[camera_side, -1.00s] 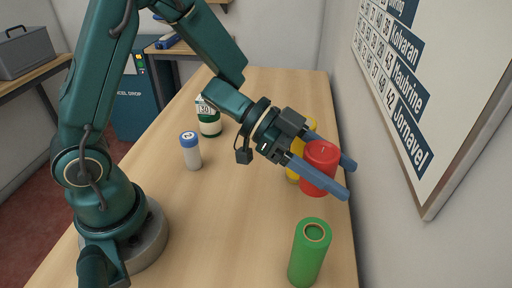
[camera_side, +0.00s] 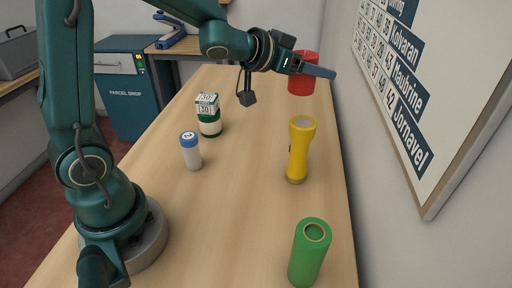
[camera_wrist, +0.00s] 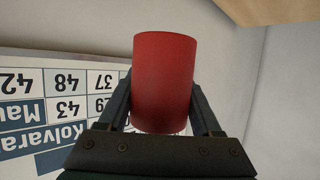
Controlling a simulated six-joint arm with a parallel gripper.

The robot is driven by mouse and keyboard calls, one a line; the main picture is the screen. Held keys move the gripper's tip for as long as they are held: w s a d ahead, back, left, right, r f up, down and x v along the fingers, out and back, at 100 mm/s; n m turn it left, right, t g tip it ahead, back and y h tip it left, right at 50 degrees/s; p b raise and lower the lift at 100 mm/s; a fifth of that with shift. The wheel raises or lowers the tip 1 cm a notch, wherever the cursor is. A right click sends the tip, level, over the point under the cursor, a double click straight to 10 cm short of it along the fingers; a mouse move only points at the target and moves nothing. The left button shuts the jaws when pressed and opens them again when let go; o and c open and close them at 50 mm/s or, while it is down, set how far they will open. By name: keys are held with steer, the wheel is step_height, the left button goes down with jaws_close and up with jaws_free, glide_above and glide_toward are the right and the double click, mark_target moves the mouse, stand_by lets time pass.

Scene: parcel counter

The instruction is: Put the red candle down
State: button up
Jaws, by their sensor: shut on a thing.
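The red candle (camera_side: 302,80) is a short, thick cylinder held between the fingers of my gripper (camera_side: 312,70). In the side view it is near the far right part of the counter, apparently above the surface. In the wrist view the candle (camera_wrist: 163,85) stands between my gripper's two dark fingers (camera_wrist: 163,110), one on each side. The gripper is shut on it. Part of the candle is hidden behind a finger in the side view.
On the wooden counter (camera_side: 245,180) stand a yellow flashlight (camera_side: 299,152), a green cylinder (camera_side: 309,255), a white bottle with a blue cap (camera_side: 190,152) and a green-and-white container (camera_side: 209,117). A wall board (camera_side: 420,110) hangs at right. The counter's middle is clear.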

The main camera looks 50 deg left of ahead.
steer(key=a+f+n+g+y, duration=0.2)
steer(key=a+n+y, duration=0.5)
steer(key=a+y, duration=0.1)
steer(key=s+a+f+n+g+y, duration=0.1)
steer(key=s+f+n, duration=0.1)
steer(key=f, duration=0.2)
steer(key=s+a+f+n+g+y, duration=0.1)
steer(key=s+f+g+y, duration=0.1)
steer(key=s+f, duration=0.1)
steer(key=s+a+f+n+g+y, duration=0.1)
steer(key=s+f+n, duration=0.1)
steer(key=f, duration=0.2)
steer(key=shift+s+a+f+n+y, duration=0.3)
steer(key=shift+s+a, duration=0.05)
steer(key=shift+f, duration=2.4)
steer(key=o, duration=1.5)
steer(key=shift+f, duration=0.15)
